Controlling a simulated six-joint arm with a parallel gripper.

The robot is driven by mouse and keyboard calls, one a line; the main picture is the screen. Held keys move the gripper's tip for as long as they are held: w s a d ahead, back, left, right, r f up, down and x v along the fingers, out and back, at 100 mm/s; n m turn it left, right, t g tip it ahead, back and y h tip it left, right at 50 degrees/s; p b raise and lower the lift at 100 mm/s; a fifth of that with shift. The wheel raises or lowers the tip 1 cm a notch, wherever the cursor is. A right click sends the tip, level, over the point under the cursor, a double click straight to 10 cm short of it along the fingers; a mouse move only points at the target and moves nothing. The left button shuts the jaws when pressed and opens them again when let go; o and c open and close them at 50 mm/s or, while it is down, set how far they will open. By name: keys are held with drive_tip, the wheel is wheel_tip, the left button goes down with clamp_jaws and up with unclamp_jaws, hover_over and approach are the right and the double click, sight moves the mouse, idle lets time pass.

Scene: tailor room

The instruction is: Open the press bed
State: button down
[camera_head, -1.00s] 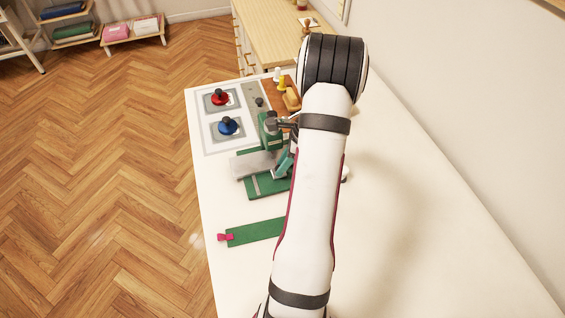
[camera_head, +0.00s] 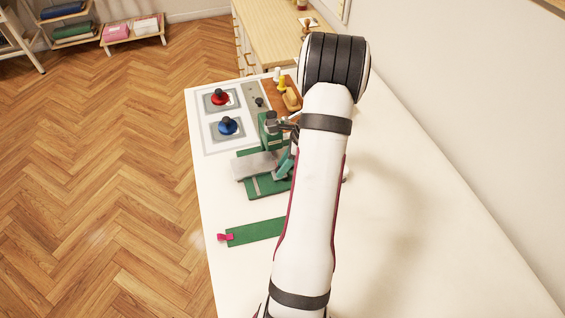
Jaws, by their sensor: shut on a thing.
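The green press (camera_head: 267,132) stands on the white table, left of my arm. A grey, pad-like plate (camera_head: 254,165) sticks out to the left above its green base (camera_head: 266,187). A teal part (camera_head: 284,167) shows at its right side, partly behind my arm. My gripper (camera_head: 277,124) is at the upper part of the press and is shut on a part of it. The fingertips are small and partly hidden, so the exact part held is hard to make out.
A tray (camera_head: 207,143) with a red knob piece (camera_head: 219,97) and a blue one (camera_head: 228,126) lies behind the press. A wooden board (camera_head: 286,101) with small items is beside it. A green strip (camera_head: 252,231) with a pink end lies in front. The right tabletop is clear.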

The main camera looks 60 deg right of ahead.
drive_tip(key=s+a, duration=0.4)
drive_tip(key=shift+s+a, duration=0.15)
drive_tip(key=c, duration=0.9)
unclamp_jaws()
drive_tip(key=v, duration=1.5)
drive_tip(key=shift+s+r, duration=0.2)
drive_tip(key=shift+r, duration=0.1)
